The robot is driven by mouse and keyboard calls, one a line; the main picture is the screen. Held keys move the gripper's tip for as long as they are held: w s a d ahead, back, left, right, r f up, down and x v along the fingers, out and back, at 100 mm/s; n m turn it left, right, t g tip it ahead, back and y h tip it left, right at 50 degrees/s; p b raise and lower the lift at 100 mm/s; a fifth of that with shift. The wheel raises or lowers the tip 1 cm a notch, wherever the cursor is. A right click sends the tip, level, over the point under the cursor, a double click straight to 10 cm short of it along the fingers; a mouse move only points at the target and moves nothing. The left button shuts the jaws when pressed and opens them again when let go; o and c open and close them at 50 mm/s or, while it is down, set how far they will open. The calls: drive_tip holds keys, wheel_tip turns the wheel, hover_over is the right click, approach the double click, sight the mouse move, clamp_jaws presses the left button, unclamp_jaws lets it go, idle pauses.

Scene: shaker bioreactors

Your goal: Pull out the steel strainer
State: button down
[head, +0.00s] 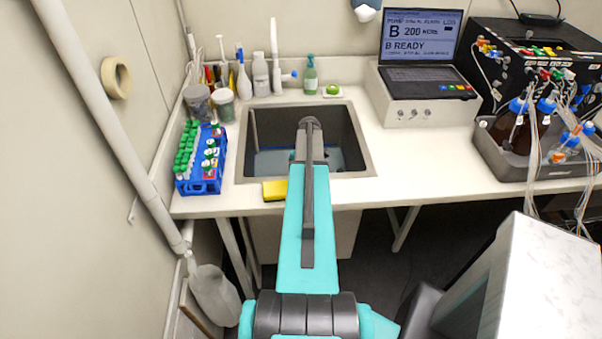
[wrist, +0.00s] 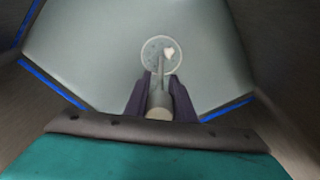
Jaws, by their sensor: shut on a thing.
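The steel strainer shows in the wrist view as a round, speckled disc (wrist: 151,49) with a pale lump on it. A thin stem rises from it towards my camera and ends in a thick pale knob. My gripper (wrist: 161,78) has its two dark jaws closed around this stem. The disc lies over the grey floor of the sink; I cannot tell whether it is seated or lifted. In the head view my arm reaches into the sink (head: 359,165), and it hides the jaws and the strainer.
A yellow sponge (head: 275,190) lies at the sink's front edge. A blue rack (head: 203,172) of green-capped tubes stands left of the sink. Bottles, including a green pump bottle (head: 310,76), stand behind it. A laptop (head: 420,55) and a tray of brown bottles (head: 480,150) are to the right.

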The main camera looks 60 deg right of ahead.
drive_tip(key=shift+r+p, duration=0.3)
drive_tip(key=shift+r, duration=1.1)
idle(0.8)
drive_tip(key=shift+r+p, duration=0.3)
drive_tip(key=shift+r, duration=1)
drive_tip(key=shift+r, duration=0.1)
